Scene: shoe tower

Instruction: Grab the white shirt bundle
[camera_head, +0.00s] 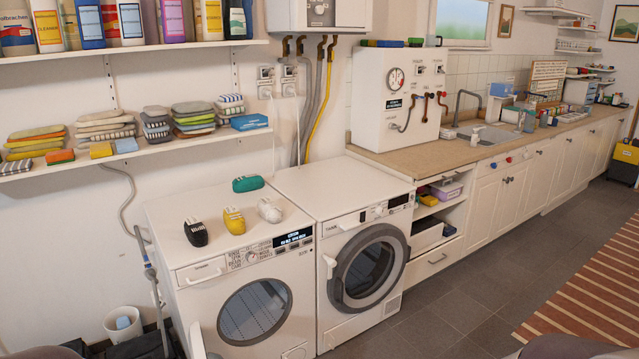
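A small white bundle (270,210) with dark markings sits on top of the left washing machine (170,228), near its right side. It is the only white one in a loose group there. A yellow bundle (234,220) lies just left of it, a black one (196,232) further left, and a green one (248,184) behind. The white bundle stands apart from them, with nothing on it. Neither gripper can be made out in the head view. Rounded dark shapes at the bottom corners may be parts of my arms.
A second machine (340,189) stands to the right, its top bare. A shelf (200,146) with folded cloth stacks hangs behind, below a bottle shelf (120,51). Hoses (325,80) run down the wall. A counter (420,152) with a sink extends right.

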